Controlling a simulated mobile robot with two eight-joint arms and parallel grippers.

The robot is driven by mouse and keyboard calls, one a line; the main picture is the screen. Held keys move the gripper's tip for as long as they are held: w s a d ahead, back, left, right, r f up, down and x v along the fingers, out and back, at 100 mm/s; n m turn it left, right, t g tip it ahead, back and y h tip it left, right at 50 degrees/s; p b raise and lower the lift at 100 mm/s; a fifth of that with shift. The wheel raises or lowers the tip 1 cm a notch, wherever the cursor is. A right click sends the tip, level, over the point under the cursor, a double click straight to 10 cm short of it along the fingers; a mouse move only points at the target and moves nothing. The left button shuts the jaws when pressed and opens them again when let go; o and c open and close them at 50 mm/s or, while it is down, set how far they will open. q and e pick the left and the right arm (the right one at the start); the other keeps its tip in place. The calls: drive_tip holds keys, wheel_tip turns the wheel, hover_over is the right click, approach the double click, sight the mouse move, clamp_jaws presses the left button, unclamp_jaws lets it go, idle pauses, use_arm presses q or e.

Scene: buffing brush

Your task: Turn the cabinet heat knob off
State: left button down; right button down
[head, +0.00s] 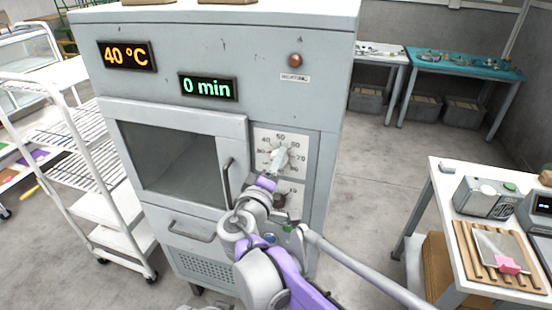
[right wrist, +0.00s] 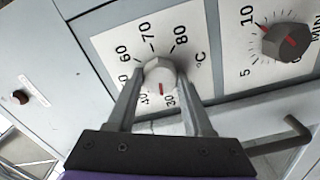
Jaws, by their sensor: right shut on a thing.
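The grey cabinet (head: 225,60) shows "40 °C" on its orange display (head: 127,56) and "0 min" on its green display (head: 208,87). The pale heat knob (head: 280,157) sits on a white dial plate with temperature numbers. In the right wrist view the knob (right wrist: 160,74) has a red mark pointing toward the 30–40 part of the scale. My right gripper (head: 271,168) is shut on this knob, one finger on each side, as the right wrist view also shows (right wrist: 160,82). My left gripper is not in view.
The timer knob (right wrist: 287,42) is close beside the heat dial. The door handle (head: 228,178) stands out to the left of the dials. A dull red-brown lamp (head: 295,60) is above. A wire-shelf trolley (head: 95,145) stands left; a white table (head: 447,205) stands right.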

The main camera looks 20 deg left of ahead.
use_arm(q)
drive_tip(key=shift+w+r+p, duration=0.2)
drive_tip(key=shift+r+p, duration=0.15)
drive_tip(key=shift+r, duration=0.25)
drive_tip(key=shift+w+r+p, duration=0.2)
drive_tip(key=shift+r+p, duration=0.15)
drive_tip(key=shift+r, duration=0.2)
use_arm(e)
drive_tip(key=n, duration=1)
drive_tip(key=shift+n, duration=0.4)
drive_tip(key=shift+c, duration=1.5)
unclamp_jaws()
